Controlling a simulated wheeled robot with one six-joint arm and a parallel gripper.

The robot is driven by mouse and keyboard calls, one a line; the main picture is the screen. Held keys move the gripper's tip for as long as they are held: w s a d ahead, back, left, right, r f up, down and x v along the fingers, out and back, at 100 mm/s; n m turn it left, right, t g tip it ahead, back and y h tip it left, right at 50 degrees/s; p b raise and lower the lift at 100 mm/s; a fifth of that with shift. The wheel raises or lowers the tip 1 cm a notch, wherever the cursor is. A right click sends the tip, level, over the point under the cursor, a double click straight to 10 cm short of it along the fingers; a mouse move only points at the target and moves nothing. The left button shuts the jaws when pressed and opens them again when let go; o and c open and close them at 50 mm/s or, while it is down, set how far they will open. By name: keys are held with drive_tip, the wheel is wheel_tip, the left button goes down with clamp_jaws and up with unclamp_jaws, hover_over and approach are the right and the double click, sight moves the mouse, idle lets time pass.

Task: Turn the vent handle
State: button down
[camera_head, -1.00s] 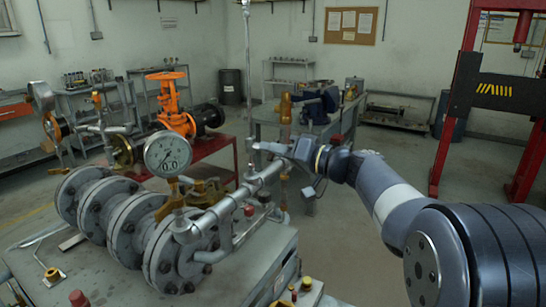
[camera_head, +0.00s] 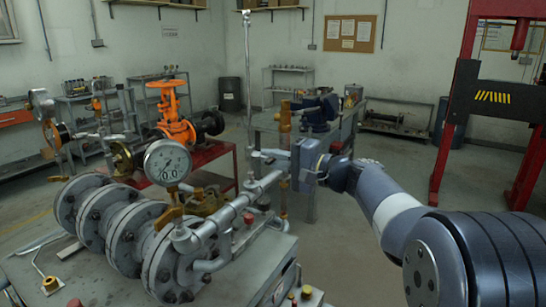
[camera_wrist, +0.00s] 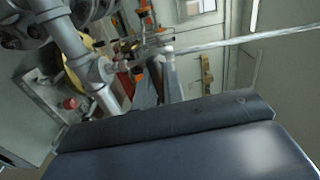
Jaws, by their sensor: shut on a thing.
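The pipe assembly (camera_head: 222,216) runs along the bench toward my arm, with a tall thin vertical pipe (camera_head: 248,80) rising near its far end. The vent handle appears to be the small grey piece (camera_head: 270,153) at that end, beside the foot of the vertical pipe. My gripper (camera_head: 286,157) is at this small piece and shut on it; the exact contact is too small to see. The grey pipe (camera_wrist: 82,55) shows at the upper left there.
A round gauge (camera_head: 168,162) reading 0.0 and several bolted flanges (camera_head: 122,233) stand on the grey bench. An orange valve (camera_head: 173,112) is on a red table behind. A red press frame (camera_head: 452,120) stands at the right. Floor between bench and press is clear.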

drive_tip(key=shift+m, duration=0.5)
drive_tip(key=c, duration=1.5)
unclamp_jaws()
drive_tip(key=v, duration=1)
drive_tip(key=shift+s+d+b, duration=0.25)
drive_tip(key=shift+d+b, duration=0.1)
drive_tip(key=shift+b, duration=0.1)
drive_tip(key=shift+w+a, duration=0.1)
